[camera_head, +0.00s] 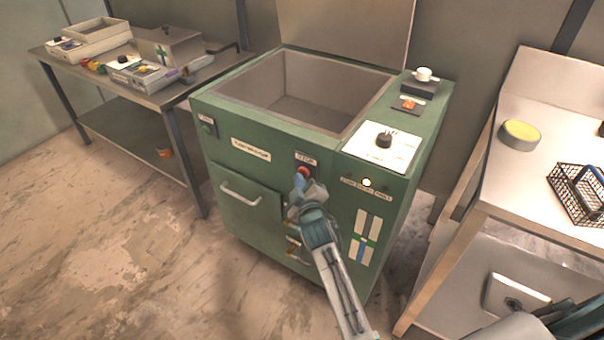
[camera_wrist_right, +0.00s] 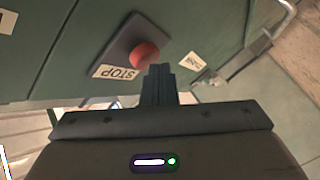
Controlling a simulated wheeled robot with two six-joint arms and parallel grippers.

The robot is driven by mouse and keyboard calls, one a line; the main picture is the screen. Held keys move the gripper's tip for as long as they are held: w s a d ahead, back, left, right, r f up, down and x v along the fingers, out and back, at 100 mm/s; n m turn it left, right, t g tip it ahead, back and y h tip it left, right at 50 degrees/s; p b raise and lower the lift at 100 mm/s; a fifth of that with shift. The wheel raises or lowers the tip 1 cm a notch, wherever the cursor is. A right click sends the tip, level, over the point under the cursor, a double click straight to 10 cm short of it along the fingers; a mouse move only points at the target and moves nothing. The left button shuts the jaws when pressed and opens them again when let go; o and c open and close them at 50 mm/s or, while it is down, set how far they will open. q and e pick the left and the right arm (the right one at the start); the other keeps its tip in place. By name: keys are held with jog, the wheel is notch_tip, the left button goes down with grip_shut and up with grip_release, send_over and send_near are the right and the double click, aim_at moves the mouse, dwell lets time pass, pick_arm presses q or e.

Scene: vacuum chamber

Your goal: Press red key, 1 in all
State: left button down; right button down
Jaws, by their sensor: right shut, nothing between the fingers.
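The red key (camera_head: 305,171) is a round red button under a STOP label on the front of the green machine (camera_head: 262,160). In the right wrist view the red key (camera_wrist_right: 145,54) sits on a dark plate beside the upside-down STOP label. My right gripper (camera_head: 298,181) is shut and empty, with its tips just below the red key in the head view. In the right wrist view its fingertips (camera_wrist_right: 160,69) are right beside the key; I cannot tell whether they touch it. The left gripper is not in view.
The machine has an open basin (camera_head: 285,104), a drawer handle (camera_head: 240,194) and a white panel with a black knob (camera_head: 384,140). A cluttered bench (camera_head: 172,95) stands at left. A table with a wire basket (camera_head: 577,195) and a yellow-topped round item (camera_head: 520,134) is at right.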

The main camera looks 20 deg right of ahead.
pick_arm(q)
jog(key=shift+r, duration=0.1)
pick_arm(e)
jog(key=shift+s+a, duration=0.35)
jog(key=shift+a, duration=0.1)
pick_arm(q)
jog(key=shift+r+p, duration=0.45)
jog(key=shift+p, duration=0.1)
pick_arm(e)
jog(key=s+a, duration=0.1)
jog(key=a, duration=0.1)
jog(key=s+a, duration=0.2)
jog(key=shift+f, duration=0.1)
dwell(0.3)
